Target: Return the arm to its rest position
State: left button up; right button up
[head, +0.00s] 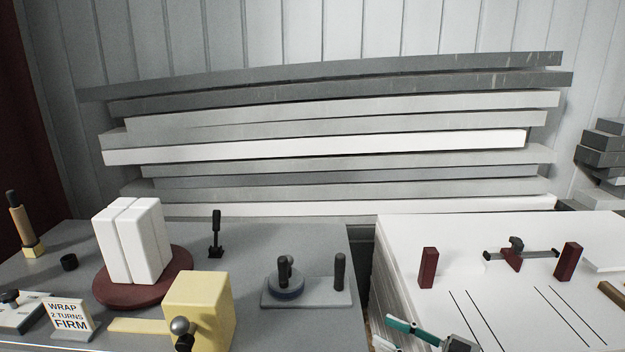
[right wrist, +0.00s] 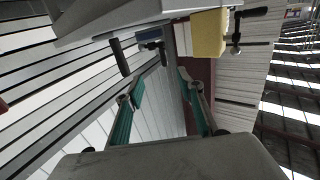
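My right gripper (head: 383,332) shows at the bottom of the head view, low over the front left part of the white board stack. Its teal fingers are spread apart with nothing between them. In the right wrist view the two fingers (right wrist: 161,84) also stand apart and empty. The rest of my right arm is mostly out of the frame. My left gripper is not in view.
The grey table (head: 330,240) holds white blocks (head: 147,240) on a dark red disc, a yellow block (head: 208,305), a grey fixture (head: 315,292) and a sign (head: 72,316). The white surface (head: 400,235) carries red posts (head: 428,267) and a clamp (head: 514,252). Boards (head: 330,130) stack behind.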

jog(key=d+f+h, duration=0.1)
jog(key=d, duration=0.5)
jog(key=s+d+f+n+g+h, duration=0.25)
jog(key=s+d+f+h, duration=0.95)
jog(key=s+d+f, duration=0.85)
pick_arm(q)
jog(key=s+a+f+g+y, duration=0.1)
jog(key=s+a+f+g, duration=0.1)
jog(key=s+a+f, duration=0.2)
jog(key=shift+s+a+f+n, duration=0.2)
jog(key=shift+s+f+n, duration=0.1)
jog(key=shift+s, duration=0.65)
pick_arm(e)
jog(key=s+a+f+m+t+y, duration=0.1)
jog(key=a+m, duration=0.8)
jog(key=a, duration=1.4)
jog(key=shift+s+a+f+t, duration=0.2)
jog(key=shift+s+f+t, duration=0.2)
jog(key=shift+f+t, duration=0.4)
jog(key=shift+r, duration=0.1)
